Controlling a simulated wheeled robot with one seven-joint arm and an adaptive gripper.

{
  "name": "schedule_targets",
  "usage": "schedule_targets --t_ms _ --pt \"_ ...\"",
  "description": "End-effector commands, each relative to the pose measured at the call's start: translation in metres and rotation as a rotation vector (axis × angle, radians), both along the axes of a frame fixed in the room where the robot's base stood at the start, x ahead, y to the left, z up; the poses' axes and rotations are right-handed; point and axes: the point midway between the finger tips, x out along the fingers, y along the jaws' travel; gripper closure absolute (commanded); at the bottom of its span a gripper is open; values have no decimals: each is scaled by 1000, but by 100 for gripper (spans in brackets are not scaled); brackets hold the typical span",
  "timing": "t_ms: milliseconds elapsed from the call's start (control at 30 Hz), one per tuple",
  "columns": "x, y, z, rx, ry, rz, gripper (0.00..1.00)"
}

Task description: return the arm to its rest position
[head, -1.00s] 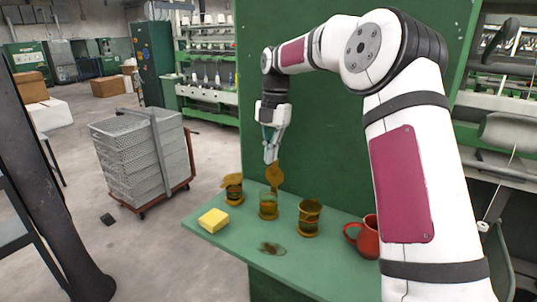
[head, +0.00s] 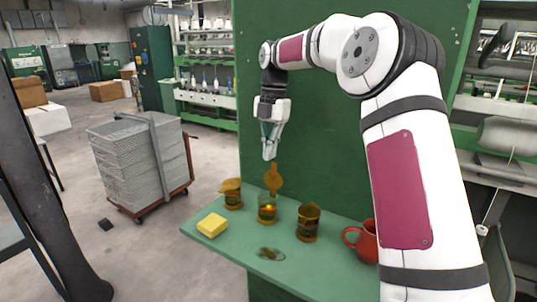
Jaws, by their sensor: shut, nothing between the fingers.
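My gripper (head: 269,154) hangs from my arm above the green table (head: 222,251), pointing down, its fingers together and empty. It is above the middle amber jar (head: 267,215), which has its round lid (head: 273,179) standing up open and a small orange glow inside. The gripper is close to the top of that lid; whether they touch I cannot tell. My arm reaches out from the right side of the view.
On the table are a left amber jar (head: 232,199) with a tilted lid, a right amber jar (head: 308,224), a yellow sponge-like block (head: 212,225), a flat dish (head: 270,254) and a red mug (head: 363,240) partly behind my arm. A green panel (head: 330,150) stands behind.

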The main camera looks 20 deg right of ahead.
Motion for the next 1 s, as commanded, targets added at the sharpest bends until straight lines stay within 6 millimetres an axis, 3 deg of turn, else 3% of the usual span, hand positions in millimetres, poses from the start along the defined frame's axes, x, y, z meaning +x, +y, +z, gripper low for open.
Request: schedule_targets --t_ms 300,700,867,1000 --pt "5 -6 48 0 -4 0 100" --pt "4 -6 67 -4 -2 -7 100" --pt "-9 9 80 -46 -15 -93 100" --pt "-38 33 100 -113 -53 -287 100"
